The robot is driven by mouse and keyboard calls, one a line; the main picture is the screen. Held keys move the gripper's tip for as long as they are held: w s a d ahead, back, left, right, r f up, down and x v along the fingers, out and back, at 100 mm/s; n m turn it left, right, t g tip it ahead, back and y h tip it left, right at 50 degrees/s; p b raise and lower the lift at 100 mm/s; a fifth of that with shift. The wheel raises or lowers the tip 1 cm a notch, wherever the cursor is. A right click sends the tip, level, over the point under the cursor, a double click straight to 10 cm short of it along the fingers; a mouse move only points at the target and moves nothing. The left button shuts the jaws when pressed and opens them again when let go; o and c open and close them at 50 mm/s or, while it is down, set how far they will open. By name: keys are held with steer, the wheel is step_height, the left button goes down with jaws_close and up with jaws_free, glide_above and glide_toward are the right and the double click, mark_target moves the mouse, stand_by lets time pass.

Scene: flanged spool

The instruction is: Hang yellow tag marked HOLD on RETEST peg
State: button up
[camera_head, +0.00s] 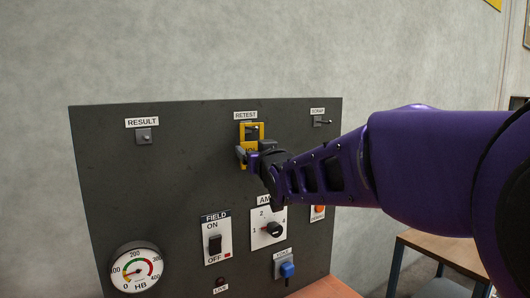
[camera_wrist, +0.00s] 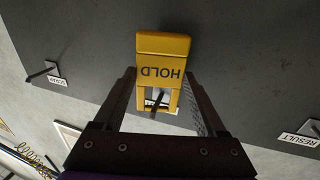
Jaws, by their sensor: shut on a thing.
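The yellow tag marked HOLD (camera_head: 259,131) is at the RETEST position on the dark panel, just under the RETEST label (camera_head: 245,115). My gripper (camera_head: 254,157) is shut on the tag's lower part and covers some of it. In the wrist view, the tag (camera_wrist: 164,45) appears upside down between my gripper's two fingers (camera_wrist: 160,75). A dark peg (camera_wrist: 157,98) shows in the tag's frame-like opening. I cannot tell how far the peg passes through it, or whether the tag touches the panel.
The RESULT peg (camera_head: 143,136) at the left and the SCRAP peg (camera_head: 321,121) at the right are bare. Below are a FIELD switch (camera_head: 215,243), a rotary knob (camera_head: 273,229), a blue-handled part (camera_head: 287,269) and an HB gauge (camera_head: 136,269). A wooden table (camera_head: 445,249) stands at the right.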

stand_by(0.3)
steer(key=o, duration=1.3)
steer(key=shift+s, duration=0.1)
